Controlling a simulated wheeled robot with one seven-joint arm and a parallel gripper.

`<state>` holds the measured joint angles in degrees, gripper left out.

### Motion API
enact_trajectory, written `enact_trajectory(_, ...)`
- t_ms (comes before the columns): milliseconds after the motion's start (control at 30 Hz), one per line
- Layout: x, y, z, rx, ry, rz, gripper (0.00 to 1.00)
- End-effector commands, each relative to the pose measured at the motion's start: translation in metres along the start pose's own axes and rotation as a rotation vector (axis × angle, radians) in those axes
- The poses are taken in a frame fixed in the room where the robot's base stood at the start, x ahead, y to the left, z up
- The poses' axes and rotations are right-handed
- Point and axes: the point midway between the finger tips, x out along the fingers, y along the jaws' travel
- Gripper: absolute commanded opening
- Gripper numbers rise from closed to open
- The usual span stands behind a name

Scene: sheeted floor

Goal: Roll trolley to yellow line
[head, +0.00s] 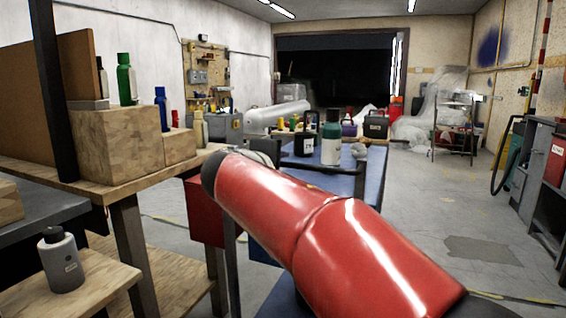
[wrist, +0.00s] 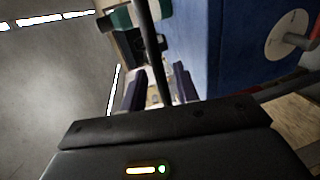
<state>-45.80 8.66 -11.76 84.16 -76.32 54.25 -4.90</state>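A blue-topped trolley (head: 375,172) stands ahead of me, partly hidden behind my red arm. Bottles and a dark container stand on its top. In the wrist view, a blue panel (wrist: 205,45) fills the upper middle, and a dark bar (wrist: 152,50) runs down towards my gripper (wrist: 157,98). The gripper's dark housing fills the bottom of that view. In the head view my arm hides most of the gripper. Worn yellow line marks show on the floor at the right (head: 512,299) and left (head: 165,218).
A wooden bench (head: 130,185) with blocks and bottles stands close on the left. A low wooden surface (head: 85,285) holds a grey bottle (head: 61,260). Grey cabinets (head: 540,170) line the right wall. A metal cart (head: 455,125) stands farther back. The floor at right centre is clear.

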Motion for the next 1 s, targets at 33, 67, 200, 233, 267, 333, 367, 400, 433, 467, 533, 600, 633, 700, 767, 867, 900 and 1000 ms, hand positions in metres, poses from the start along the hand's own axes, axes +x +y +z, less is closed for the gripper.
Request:
enact_trajectory(33,0.007,0.001,0.0,-0.001,-0.002,-0.001,0.3)
enact_trajectory(67,0.01,0.001,0.0,-0.001,-0.002,-0.001,0.3)
enact_trajectory(200,0.019,0.001,0.0,0.0,0.0,0.0,0.3)
enact_trajectory(233,0.019,0.0,0.0,0.0,0.0,0.0,0.3)
enact_trajectory(267,0.02,0.0,0.0,0.0,0.0,0.0,0.3)
enact_trajectory(333,0.02,0.0,0.0,0.001,0.0,0.0,0.3)
enact_trajectory(367,0.02,0.0,0.0,0.001,0.0,0.0,0.3)
enact_trajectory(400,0.02,0.0,0.0,0.001,0.0,0.0,0.3)
enact_trajectory(433,0.02,0.0,0.0,0.001,0.0,0.0,0.3)
enact_trajectory(467,0.02,0.0,0.0,0.001,0.0,0.0,0.3)
enact_trajectory(533,0.02,0.0,0.0,0.001,0.0,-0.001,0.23)
enact_trajectory(600,0.02,0.0,0.0,0.001,0.0,-0.001,0.14)
enact_trajectory(633,0.02,0.0,0.0,0.001,0.0,-0.001,0.1)
enact_trajectory(700,0.02,0.0,0.0,0.001,0.0,-0.001,0.0)
enact_trajectory(767,0.02,0.0,0.0,0.001,0.0,-0.001,0.0)
enact_trajectory(867,0.02,0.0,0.0,0.001,0.0,-0.001,0.0)
enact_trajectory(900,0.02,0.0,0.0,0.001,0.0,-0.001,0.0)
enact_trajectory(1000,0.02,0.0,0.0,0.001,0.0,-0.001,0.0)
